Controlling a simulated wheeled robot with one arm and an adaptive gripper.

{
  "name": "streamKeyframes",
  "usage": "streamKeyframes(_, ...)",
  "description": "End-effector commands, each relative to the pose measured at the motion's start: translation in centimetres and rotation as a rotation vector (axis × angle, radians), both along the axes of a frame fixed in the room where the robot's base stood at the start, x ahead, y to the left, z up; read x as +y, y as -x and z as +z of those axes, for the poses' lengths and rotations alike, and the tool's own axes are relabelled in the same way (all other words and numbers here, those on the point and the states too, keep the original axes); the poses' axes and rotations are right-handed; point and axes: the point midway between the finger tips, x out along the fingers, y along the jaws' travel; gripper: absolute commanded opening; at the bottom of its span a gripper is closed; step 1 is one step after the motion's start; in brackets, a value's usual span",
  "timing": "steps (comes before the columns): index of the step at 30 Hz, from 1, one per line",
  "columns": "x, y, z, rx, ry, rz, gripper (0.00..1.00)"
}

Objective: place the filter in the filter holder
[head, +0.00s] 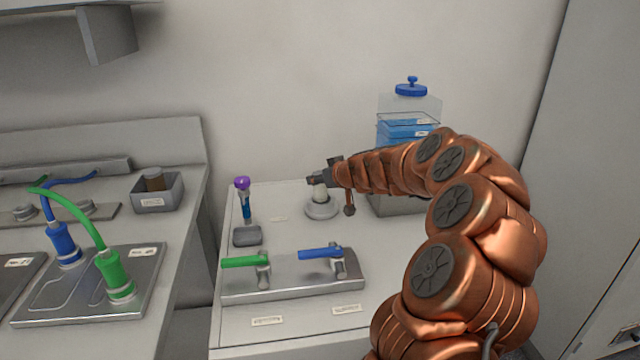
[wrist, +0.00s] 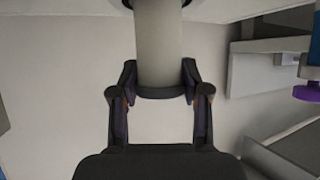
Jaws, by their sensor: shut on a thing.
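The filter (head: 320,193) is a pale upright cylinder at the middle of the right bench in the head view. In the wrist view the filter (wrist: 160,45) is a light grey cylinder with a dark band at one end, between the two fingers. My gripper (head: 319,180) is shut on its upper part; the gripper also shows in the wrist view (wrist: 160,82). The round, pale grey flanged filter holder (head: 321,211) is directly below the filter. The filter's lower end meets or overlaps it in the picture; I cannot tell if it is seated.
A clear tank with blue liquid (head: 408,130) stands behind my arm. A purple-topped blue tool (head: 244,200) and a dark grey block (head: 247,236) are to the left. A valve plate (head: 290,283) with green and blue handles lies in front. A grey bin (head: 158,203) is on the left bench.

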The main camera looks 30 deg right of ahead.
Motion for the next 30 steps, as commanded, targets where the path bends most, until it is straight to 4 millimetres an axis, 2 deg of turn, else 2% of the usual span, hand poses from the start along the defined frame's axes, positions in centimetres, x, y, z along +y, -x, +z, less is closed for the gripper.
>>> streamKeyframes(3,0.2,0.0,-1.3,0.000,-0.004,0.003,0.11)
streamKeyframes(6,0.1,0.0,-1.7,-0.001,-0.001,0.002,0.11)
streamKeyframes(19,0.0,0.0,-2.1,-0.001,0.002,0.001,0.11)
streamKeyframes(20,0.0,0.0,-1.9,-0.001,0.001,0.000,0.50)
streamKeyframes(26,0.0,0.0,-1.9,-0.001,0.001,0.000,0.70)
streamKeyframes(30,0.0,0.0,-1.9,-0.001,0.001,0.000,0.71)
